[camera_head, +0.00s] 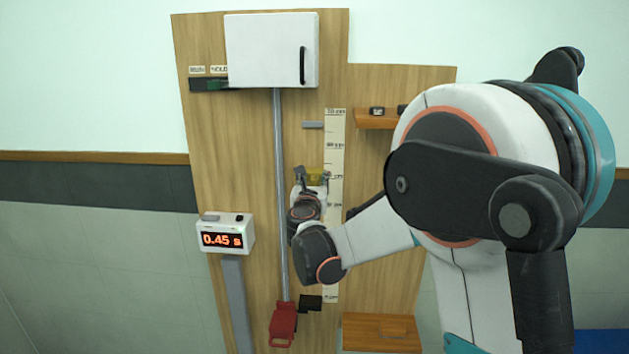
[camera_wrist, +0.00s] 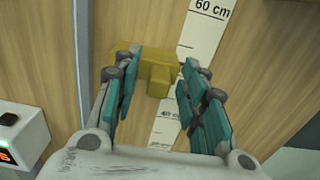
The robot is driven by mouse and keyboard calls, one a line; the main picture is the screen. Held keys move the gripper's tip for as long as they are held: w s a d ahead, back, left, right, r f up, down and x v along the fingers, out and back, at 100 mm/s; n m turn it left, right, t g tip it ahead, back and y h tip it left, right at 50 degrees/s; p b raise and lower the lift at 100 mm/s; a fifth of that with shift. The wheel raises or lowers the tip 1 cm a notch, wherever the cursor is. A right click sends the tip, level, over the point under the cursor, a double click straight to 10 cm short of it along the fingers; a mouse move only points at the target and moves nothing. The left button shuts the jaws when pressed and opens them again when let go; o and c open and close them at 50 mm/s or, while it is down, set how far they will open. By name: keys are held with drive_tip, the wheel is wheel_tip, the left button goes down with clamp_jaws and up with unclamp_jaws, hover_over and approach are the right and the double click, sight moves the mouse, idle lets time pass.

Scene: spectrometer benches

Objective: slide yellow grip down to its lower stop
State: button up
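The yellow grip (camera_head: 315,173) sits on the board beside the vertical scale, partly hidden by my gripper. In the wrist view the yellow grip (camera_wrist: 158,78) has a wide block with a stub sticking out towards me. My gripper (camera_head: 313,176) is in front of it. In the wrist view my gripper (camera_wrist: 161,60) is open, its fingers on either side of the stub with a gap visible on each side. The lower stop cannot be made out for certain; a black block (camera_head: 311,302) sits low on the board beside the rod.
A metal rod (camera_head: 280,180) runs down the board to a red clamp-like piece (camera_head: 283,322). The printed scale (camera_head: 334,140) stands right of it. A timer (camera_head: 226,233) reads 0.45 s at left. A white box (camera_head: 272,50) is above, a small grey tab (camera_head: 313,125) higher up.

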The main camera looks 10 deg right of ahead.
drive_tip(key=shift+w, duration=0.1)
clamp_jaws()
wheel_tip(320, 180, down, 28)
drive_tip(key=b, duration=2.2)
drive_tip(key=shift+o, duration=1.1)
unclamp_jaws()
drive_tip(key=v, duration=1.2)
